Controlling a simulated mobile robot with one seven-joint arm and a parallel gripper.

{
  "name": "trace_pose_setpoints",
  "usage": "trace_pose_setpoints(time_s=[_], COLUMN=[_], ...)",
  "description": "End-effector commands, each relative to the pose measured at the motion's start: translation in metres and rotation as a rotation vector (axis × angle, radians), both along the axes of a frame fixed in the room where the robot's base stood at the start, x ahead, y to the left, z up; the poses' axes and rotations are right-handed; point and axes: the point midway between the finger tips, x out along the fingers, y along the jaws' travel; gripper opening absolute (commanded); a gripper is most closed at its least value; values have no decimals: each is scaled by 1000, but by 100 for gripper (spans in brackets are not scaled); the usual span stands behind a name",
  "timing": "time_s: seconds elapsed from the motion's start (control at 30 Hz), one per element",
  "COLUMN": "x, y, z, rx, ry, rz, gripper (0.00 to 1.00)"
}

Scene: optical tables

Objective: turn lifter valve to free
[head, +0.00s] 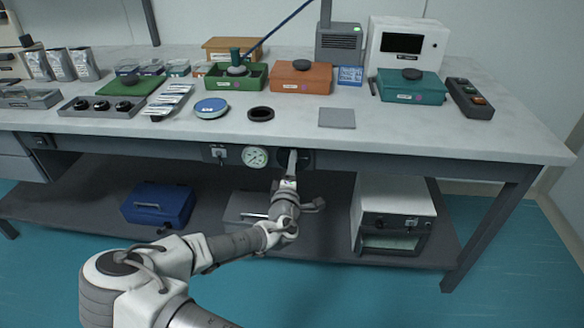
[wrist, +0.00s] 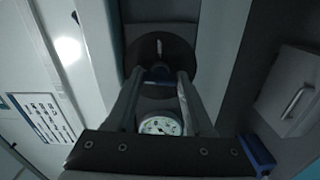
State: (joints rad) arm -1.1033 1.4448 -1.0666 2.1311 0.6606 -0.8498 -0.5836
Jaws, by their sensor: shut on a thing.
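The lifter valve (head: 307,159) is a dark round fitting on the front panel under the table edge, right of a white dial gauge (head: 255,157). In the wrist view the valve (wrist: 160,50) is a black disc with a pale mark, just beyond my fingertips. My gripper (head: 292,161) is at the valve and partly hides it in the head view. In the wrist view my gripper (wrist: 159,76) is shut on the valve's handle, a dark bluish piece between the fingertips. The gauge (wrist: 160,124) shows between the fingers. The valve's position labels are not readable.
An orange box (head: 301,78) and a teal box (head: 411,88) are on the tabletop. A blue case (head: 158,205) and a white cabinet (head: 393,200) stand on the lower shelf.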

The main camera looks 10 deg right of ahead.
Motion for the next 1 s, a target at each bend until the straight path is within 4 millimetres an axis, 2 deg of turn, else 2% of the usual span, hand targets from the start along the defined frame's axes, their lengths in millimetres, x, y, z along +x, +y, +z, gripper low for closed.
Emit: trace_pose_setpoints(time_s=[0.3,0.8,0.83,0.97,1.0], x=[0,0,0,0,0], y=[0,0,0,0,0], z=[-1,0,0,0,0], rx=[-95,-110,-110,-109,-109], ry=[32,37,37,36,36], rz=[-1,0,0,0,0], gripper=[0,0,58,81,82])
